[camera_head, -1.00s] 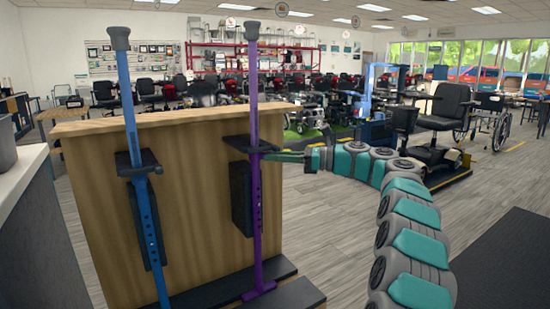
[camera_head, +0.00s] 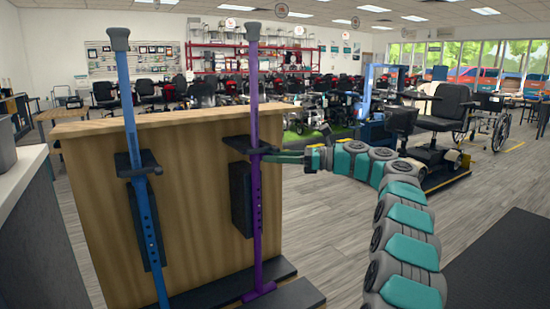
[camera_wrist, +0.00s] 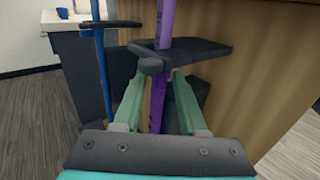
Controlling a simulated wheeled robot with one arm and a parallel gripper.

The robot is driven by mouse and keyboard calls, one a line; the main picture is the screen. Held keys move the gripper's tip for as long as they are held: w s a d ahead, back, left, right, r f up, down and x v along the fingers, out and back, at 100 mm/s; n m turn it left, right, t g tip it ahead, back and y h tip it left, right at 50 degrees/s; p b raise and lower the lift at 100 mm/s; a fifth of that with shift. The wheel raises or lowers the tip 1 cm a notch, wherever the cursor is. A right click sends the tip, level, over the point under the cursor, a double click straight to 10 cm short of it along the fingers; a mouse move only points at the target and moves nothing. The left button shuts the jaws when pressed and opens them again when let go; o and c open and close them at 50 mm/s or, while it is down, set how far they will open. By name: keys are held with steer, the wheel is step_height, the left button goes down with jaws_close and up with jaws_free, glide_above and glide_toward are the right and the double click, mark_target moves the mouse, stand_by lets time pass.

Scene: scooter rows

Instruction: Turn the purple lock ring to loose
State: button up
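A purple upright pole (camera_head: 255,100) with a grey tip stands in front of a wooden panel. A dark collar with a rounded knob (camera_head: 262,149) sits around it near mid-height, at a dark bracket (camera_head: 240,143); the knob also shows in the wrist view (camera_wrist: 152,66). No separate purple ring can be made out. My gripper (camera_head: 272,157) reaches in from the right at collar height. In the wrist view my gripper (camera_wrist: 159,77) is open, its two green fingers apart on either side of the purple pole (camera_wrist: 157,105), just below the knob. Contact cannot be told.
A blue pole (camera_head: 128,110) with a similar dark bracket stands to the left. The wooden panel (camera_head: 195,200) is close behind both poles. A counter (camera_head: 20,170) is at far left. The floor to the right of the panel (camera_head: 325,235) is open.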

steer(key=shift+o, duration=0.5)
steer(key=shift+d, duration=0.1)
steer(key=d, duration=0.7)
steer(key=shift+s+d, duration=0.3)
steer(key=shift+s, duration=0.05)
